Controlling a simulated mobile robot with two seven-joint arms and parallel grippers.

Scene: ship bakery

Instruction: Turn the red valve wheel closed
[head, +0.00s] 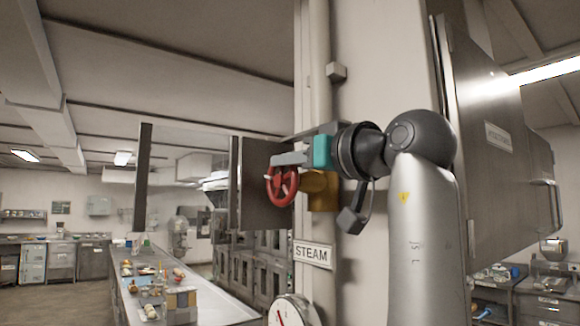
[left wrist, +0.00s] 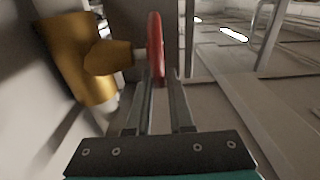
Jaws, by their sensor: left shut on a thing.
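The red valve wheel (head: 282,187) is mounted on a brass valve body (head: 321,190) on the wall column, above a STEAM sign. My left gripper (head: 279,161) reaches it from the right and is shut on the top of its rim. In the left wrist view the wheel (left wrist: 155,48) shows edge-on as a red rim between the fingertips (left wrist: 160,82), with the brass valve (left wrist: 85,60) to its left. The arm hides part of the column. The wheel's turn angle cannot be told. My right gripper is not in view.
A round gauge (head: 290,312) sits below the STEAM sign (head: 313,255). A pale pipe (head: 319,70) runs down the column behind my gripper. A metal cabinet (head: 495,150) stands at right. A long counter (head: 205,305) with food items stretches away at lower left.

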